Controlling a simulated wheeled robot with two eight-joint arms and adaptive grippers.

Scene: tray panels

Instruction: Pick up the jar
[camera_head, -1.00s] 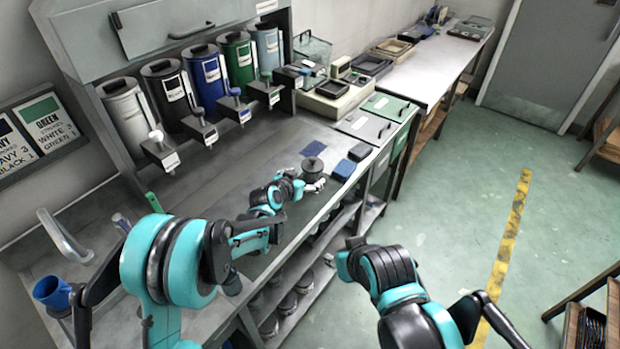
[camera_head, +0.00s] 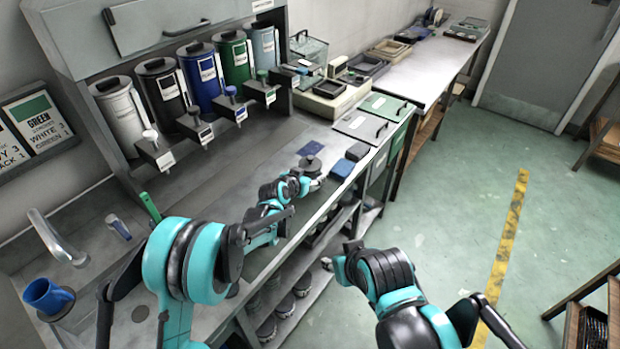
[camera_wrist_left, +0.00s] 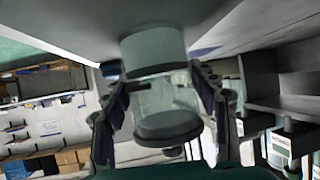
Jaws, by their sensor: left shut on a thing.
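The jar (camera_head: 310,163) shows a dark round lid near the counter's front edge in the head view. In the left wrist view the jar (camera_wrist_left: 167,104) has clear walls, a dark lid towards the bottom of the picture and a grey-green part at the other end. My left gripper (camera_wrist_left: 165,105) has one finger on each side of the jar and is shut on it. In the head view my left gripper (camera_head: 312,184) is beside the jar, which partly hides it. My right gripper (camera_head: 333,264) is over the floor in front of the counter, away from the jar; its fingers are too small to read.
A dark blue pad (camera_head: 311,148) lies just behind the jar. Blue and dark boxes (camera_head: 343,169) stand to its right. Dispensers (camera_head: 203,75) line the back wall. A blue cup (camera_head: 46,296) stands at the counter's left end. Round items (camera_head: 284,305) sit on the shelf below.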

